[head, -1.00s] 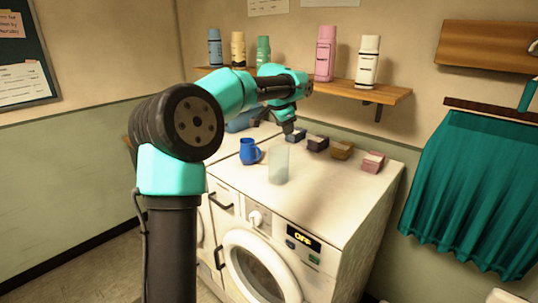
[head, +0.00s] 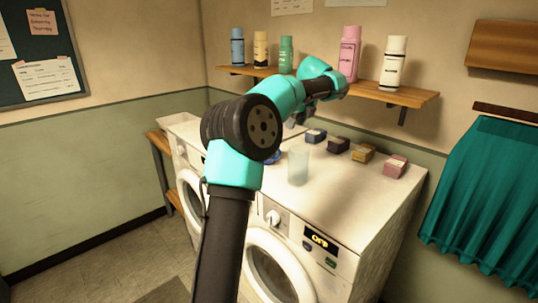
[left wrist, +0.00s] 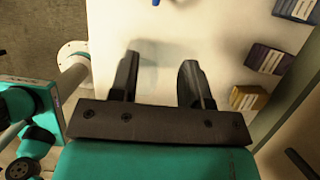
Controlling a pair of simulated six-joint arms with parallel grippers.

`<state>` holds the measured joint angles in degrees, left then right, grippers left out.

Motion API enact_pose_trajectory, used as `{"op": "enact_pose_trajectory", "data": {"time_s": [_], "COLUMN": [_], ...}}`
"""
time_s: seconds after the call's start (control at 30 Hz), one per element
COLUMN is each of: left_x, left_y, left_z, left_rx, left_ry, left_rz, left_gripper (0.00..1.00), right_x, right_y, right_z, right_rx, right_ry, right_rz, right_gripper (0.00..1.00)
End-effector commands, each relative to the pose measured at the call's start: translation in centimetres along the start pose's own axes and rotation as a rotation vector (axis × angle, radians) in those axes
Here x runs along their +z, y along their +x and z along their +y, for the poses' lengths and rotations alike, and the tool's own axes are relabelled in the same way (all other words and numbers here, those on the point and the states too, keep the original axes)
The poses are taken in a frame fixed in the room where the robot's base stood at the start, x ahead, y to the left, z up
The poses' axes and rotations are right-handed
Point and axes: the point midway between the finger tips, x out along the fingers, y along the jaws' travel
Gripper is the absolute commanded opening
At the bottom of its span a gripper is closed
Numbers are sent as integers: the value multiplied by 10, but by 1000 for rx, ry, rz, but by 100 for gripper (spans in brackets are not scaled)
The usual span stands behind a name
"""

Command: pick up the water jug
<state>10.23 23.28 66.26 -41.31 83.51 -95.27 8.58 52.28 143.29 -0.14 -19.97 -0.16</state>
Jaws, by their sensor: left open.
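A clear, pale upright vessel (head: 299,166) stands on the white washing machine top. I cannot tell for sure whether it is the water jug; no handle shows. A blue mug (head: 272,157) is just left of it, mostly hidden behind my left arm. My left gripper (head: 299,117) is above the machine top, behind the vessel, and holds nothing that I can see. In the left wrist view its fingers (left wrist: 160,72) are apart, with a faint pale bluish shape (left wrist: 148,77) between them in the picture. The blue mug (left wrist: 163,2) is cut by the top edge there. My right gripper is not in view.
Small boxes, dark blue (head: 316,136), dark red (head: 339,145), yellow-brown (head: 363,153) and pink (head: 395,167), line the back of the machine top. A wooden shelf (head: 420,97) with several bottles is above. The machine's front right top is clear.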

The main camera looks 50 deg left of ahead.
Motion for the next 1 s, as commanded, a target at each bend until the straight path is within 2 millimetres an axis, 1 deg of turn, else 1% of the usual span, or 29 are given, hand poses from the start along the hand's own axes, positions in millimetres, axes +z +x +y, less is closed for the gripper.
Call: {"op": "enact_pose_trajectory", "data": {"time_s": [0.03, 0.1, 0.37, 0.47, 0.57, 0.67, 1.0], "left_x": [6, 10, 10, 10, 10, 10, 10], "left_y": [-3, -4, -4, 0, 9, 24, 82], "left_z": [4, 6, 6, 6, 7, 7, 8], "left_rx": [8, 13, 13, 14, 16, 16, 15], "left_ry": [12, 23, 23, 23, 22, 22, 22], "left_rz": [-8, -14, -14, -14, -13, -13, -13], "left_gripper": [43, 43, 43, 43, 43, 43, 43], "right_x": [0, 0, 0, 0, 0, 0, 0], "right_y": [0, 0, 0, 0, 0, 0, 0], "right_z": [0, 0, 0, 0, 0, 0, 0], "right_rx": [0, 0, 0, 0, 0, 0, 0], "right_ry": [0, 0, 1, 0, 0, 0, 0], "right_rz": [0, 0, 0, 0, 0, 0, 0], "right_gripper": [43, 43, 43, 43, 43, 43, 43]}}
